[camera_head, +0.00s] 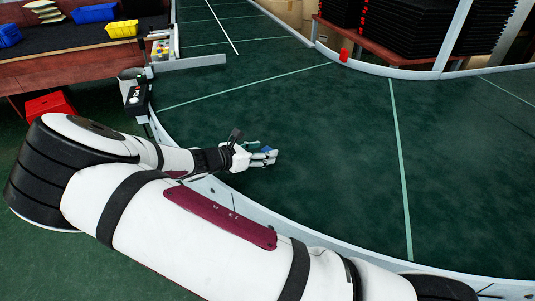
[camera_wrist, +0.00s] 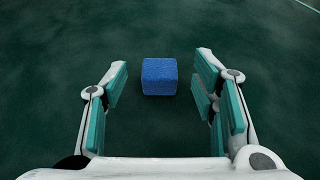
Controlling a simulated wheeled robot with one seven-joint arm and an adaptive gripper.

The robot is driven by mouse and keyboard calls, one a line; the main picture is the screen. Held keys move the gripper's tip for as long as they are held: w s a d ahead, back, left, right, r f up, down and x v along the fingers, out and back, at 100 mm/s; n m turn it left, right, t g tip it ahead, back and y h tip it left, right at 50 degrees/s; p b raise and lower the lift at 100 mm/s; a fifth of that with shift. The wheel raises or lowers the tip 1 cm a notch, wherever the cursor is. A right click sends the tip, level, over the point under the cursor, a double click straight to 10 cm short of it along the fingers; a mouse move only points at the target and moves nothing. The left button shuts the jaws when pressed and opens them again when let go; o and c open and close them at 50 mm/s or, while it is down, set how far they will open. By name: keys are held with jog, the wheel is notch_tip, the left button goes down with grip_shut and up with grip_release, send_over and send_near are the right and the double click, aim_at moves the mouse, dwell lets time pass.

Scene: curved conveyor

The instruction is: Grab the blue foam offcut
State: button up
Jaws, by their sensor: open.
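The blue foam offcut (camera_wrist: 160,76) is a small block on the dark green conveyor belt. In the wrist view it sits between and slightly beyond the fingertips of my gripper (camera_wrist: 160,78). The teal finger pads stand wide apart, with clear gaps on both sides of the block. In the head view my gripper (camera_head: 268,155) is low over the belt near its inner left rim. Only a small patch of blue (camera_head: 266,149) shows there, mostly hidden by the fingers.
A pale rim (camera_head: 213,196) borders the belt close to my arm. A red object (camera_head: 344,55) is at the far rim. Yellow (camera_head: 122,28) and blue (camera_head: 95,13) bins stand on a table at the upper left. The belt right of my gripper is clear.

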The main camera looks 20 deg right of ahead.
jog(key=shift+x, duration=1.1)
jog(key=c, duration=0.8)
jog(key=shift+c, duration=0.2)
